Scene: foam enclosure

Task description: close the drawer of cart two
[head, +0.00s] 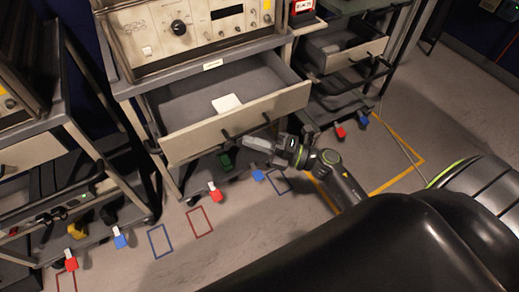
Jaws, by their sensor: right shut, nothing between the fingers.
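The middle cart (122,88) has a wide grey drawer pulled well out, its pale front panel (196,139) facing me. The label on its top edge (213,64) is too small to read, so I cannot tell its number. A dark handle (245,126) runs along the drawer front. A white flat item (227,103) lies inside the drawer. My right gripper (254,143) is shut and empty, just in front of and below the handle; I cannot tell whether it touches the drawer. My left gripper is out of view.
The right cart (318,85) also has a drawer (352,56) partly out. Another cart (70,115) stands at the left. An instrument (190,28) sits on the middle cart. Red, blue and yellow marks lie on the floor, which is open in front of the carts.

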